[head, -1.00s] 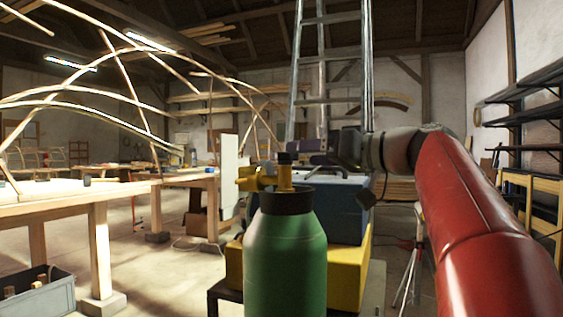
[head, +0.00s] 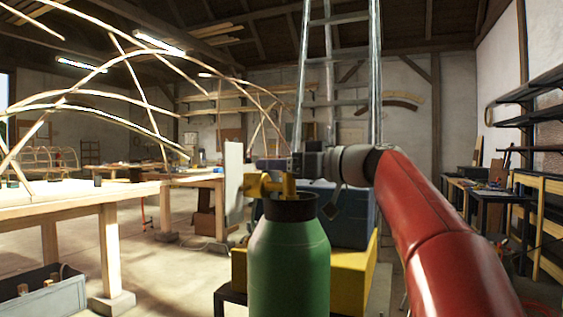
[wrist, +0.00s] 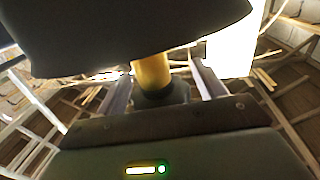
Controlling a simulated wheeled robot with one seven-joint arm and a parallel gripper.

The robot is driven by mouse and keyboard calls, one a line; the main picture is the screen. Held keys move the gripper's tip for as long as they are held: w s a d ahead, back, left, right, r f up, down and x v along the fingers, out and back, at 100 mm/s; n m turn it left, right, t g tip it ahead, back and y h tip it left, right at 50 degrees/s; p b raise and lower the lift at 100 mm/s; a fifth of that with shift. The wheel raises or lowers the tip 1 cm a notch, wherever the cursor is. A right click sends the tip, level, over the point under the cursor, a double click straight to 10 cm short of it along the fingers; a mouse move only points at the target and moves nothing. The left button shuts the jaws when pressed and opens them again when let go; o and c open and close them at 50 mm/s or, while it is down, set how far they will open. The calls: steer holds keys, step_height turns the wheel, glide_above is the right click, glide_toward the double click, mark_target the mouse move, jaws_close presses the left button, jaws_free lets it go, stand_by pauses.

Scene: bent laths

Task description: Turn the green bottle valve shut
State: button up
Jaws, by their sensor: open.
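The green bottle (head: 289,262) stands upright in the head view, with a dark collar (head: 290,208) around its neck. A brass valve (head: 262,185) rises from the collar, its outlet pointing left. My gripper (head: 265,164) is level with the valve's top, reaching in from the right. In the wrist view my gripper (wrist: 162,86) is open, one finger on each side of the dark valve knob (wrist: 162,97), with the brass stem (wrist: 151,72) beyond it. Whether the fingers touch the knob, I cannot tell.
A yellow box (head: 358,264) and a blue box (head: 350,218) stand just behind the bottle. A ladder (head: 335,75) rises behind. A wooden workbench (head: 75,200) with bent laths is at the left, a grey crate (head: 42,297) below it.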

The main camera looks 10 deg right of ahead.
steer(key=c, duration=1)
steer(key=shift+o, duration=0.2)
steer(key=shift+f+m+t+h+b, duration=0.15)
steer(key=shift+m+t+h+b, duration=0.15)
steer(key=shift+h+b, duration=0.15)
steer(key=shift+m+t+h+b, duration=0.5)
steer(key=shift+t+h+b, duration=0.15)
steer(key=shift+b, duration=0.1)
steer(key=shift+w+d+m+t+h+b, duration=0.1)
steer(key=shift+m+t+h+b, duration=0.55)
steer(key=shift+h, duration=0.25)
steer(key=m+h, duration=0.1)
steer(key=m+t+h, duration=0.1)
steer(key=m+h, duration=0.1)
steer(key=h, duration=0.1)
steer(key=shift+w+d+r+t+p, duration=0.1)
steer(key=shift+d+r+t+p, duration=0.2)
steer(key=shift+p, duration=0.1)
steer(key=shift+d+f+m+h+p, duration=0.1)
steer(key=shift+m+h+p, duration=0.6)
steer(key=shift+h, duration=0.4)
steer(key=shift+f, duration=0.1)
